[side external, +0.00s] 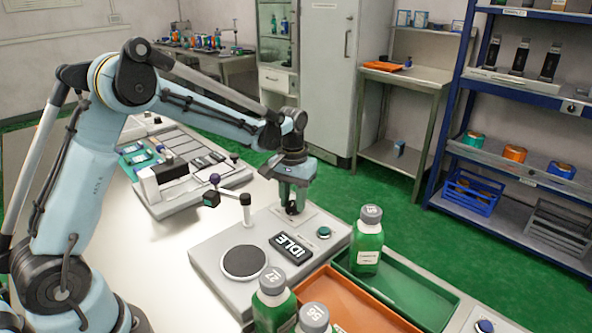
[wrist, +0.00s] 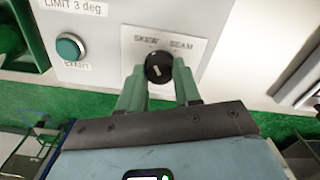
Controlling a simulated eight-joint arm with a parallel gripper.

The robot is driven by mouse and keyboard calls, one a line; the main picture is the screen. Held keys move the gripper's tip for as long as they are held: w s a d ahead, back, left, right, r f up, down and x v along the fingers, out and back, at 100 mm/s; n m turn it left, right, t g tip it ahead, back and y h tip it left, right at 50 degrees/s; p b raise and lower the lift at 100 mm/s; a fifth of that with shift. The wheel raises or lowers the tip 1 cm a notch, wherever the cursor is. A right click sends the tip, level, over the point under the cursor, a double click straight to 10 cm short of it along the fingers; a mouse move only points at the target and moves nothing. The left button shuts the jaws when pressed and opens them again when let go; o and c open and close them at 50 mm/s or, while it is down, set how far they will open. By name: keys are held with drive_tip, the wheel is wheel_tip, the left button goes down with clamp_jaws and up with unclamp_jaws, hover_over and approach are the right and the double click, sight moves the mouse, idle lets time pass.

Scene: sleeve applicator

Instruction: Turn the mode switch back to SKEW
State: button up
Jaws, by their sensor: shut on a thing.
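The mode switch (wrist: 158,66) is a round black knob with a small white mark, on a white plate (wrist: 190,46) lettered SKEW at left and SEAM at right. I cannot tell which word the mark points to. My gripper (wrist: 160,80) has its two green fingers on either side of the knob, shut on it. In the side view my gripper (side external: 292,207) points down at the back of the grey applicator (side external: 215,250), and the knob is mostly hidden between the fingers.
The applicator carries a round pad (side external: 244,262), an IDLE display (side external: 290,248), a post with an arm (side external: 246,208) and a green button (side external: 324,232). Green bottles (side external: 367,240) stand by the orange tray (side external: 375,308) and green tray (side external: 425,300) in front.

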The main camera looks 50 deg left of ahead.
sight(292, 204)
drive_tip(key=shift+n, duration=0.3)
drive_tip(key=o, duration=1)
drive_tip(key=shift+o, duration=0.2)
drive_tip(key=shift+r, duration=0.15)
wheel_tip(292, 204, up, 12)
drive_tip(key=s+d+f+m+t, duration=0.1)
drive_tip(key=s+d+m+t, duration=0.1)
drive_tip(key=s, duration=0.6)
drive_tip(key=s+d+f+m+t, duration=0.1)
drive_tip(key=s+d+m+t, duration=0.1)
drive_tip(key=s+t, duration=0.3)
drive_tip(key=s+d, duration=0.1)
drive_tip(key=s, duration=0.3)
drive_tip(key=shift+f+m, duration=0.2)
drive_tip(key=shift+m, duration=0.1)
